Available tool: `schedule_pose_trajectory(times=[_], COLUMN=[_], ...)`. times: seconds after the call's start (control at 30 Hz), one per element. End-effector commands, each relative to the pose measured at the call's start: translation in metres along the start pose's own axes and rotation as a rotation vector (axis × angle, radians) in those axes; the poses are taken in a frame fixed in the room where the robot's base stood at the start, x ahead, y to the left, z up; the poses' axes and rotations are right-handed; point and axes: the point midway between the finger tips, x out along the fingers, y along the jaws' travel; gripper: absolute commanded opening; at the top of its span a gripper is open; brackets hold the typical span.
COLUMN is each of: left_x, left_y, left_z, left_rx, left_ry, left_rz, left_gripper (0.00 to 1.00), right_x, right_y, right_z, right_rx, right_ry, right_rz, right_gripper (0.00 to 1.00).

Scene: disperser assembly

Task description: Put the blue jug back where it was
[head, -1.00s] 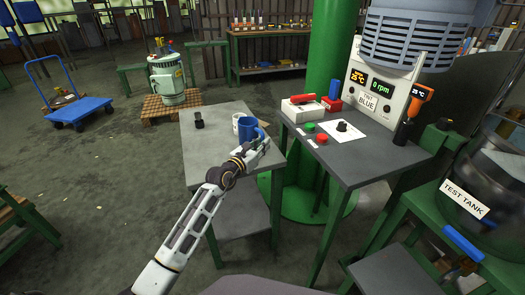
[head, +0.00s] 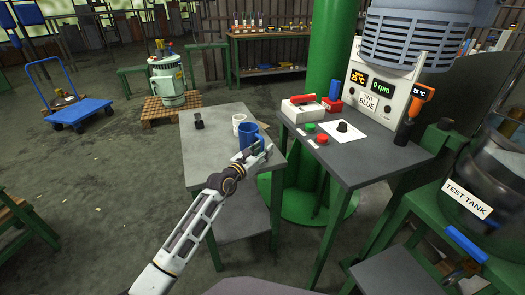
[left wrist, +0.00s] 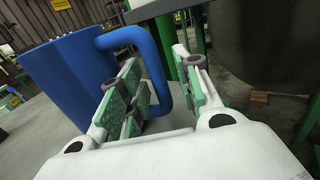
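The blue jug (head: 248,136) is at the right side of the grey table (head: 205,150), in front of a white mug (head: 238,121). It appears to stand upright on the tabletop. My left gripper (head: 262,150) is at the jug's handle, on its right side. In the left wrist view, the jug's body (left wrist: 70,85) is at the left and its handle (left wrist: 158,62) passes between the two fingers of my left gripper (left wrist: 160,90). The fingers are spread, with gaps beside the handle. My right gripper is not in view.
A black object (head: 198,121) lies on the grey table's left part; the front part is clear. A dark workbench (head: 365,165) stands close on the right, with buttons, a paper sheet and the control box (head: 378,95). The green column (head: 330,50) rises behind.

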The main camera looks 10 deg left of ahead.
Motion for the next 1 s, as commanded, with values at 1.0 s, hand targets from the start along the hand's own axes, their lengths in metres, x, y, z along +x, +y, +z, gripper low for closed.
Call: schedule_pose_trajectory(times=[1.0], left_x=[-0.045], left_y=[0.000], left_z=[0.002], left_rx=[0.000], left_ry=[0.002], left_rz=[0.000], left_gripper=[0.34], right_x=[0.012], right_y=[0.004], right_z=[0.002], right_rx=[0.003], right_ry=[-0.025], right_rz=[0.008], right_gripper=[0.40])
